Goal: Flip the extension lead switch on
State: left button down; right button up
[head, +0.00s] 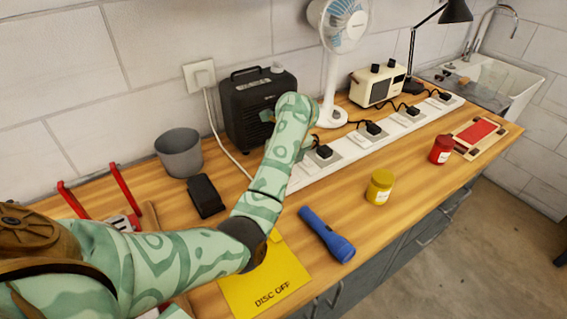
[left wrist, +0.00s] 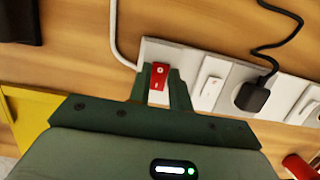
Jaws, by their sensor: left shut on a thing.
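The extension lead (head: 308,173) is a long white strip running along the bench towards the right, with several black plugs in it. In the left wrist view the near end of the lead (left wrist: 192,60) carries a red rocker switch (left wrist: 159,82) marked with a circle and a line. My left gripper (left wrist: 161,71) has its two fingers on either side of this switch, shut on it. In the head view my arm hides the switch and the fingers. Which way the rocker is tipped I cannot tell. My right gripper is not in view.
A black heater-like box (head: 245,100), a white fan (head: 333,70) and a cream radio (head: 376,84) stand behind the lead. A grey pot (head: 180,153) is left.

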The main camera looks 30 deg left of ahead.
pick_arm(q)
jog(key=c, duration=1.3)
grip_release()
jog(key=p+v, duration=0.8)
jog(key=v, duration=0.8)
jog(key=shift+r, duration=0.2)
jog(key=shift+w, duration=0.1)
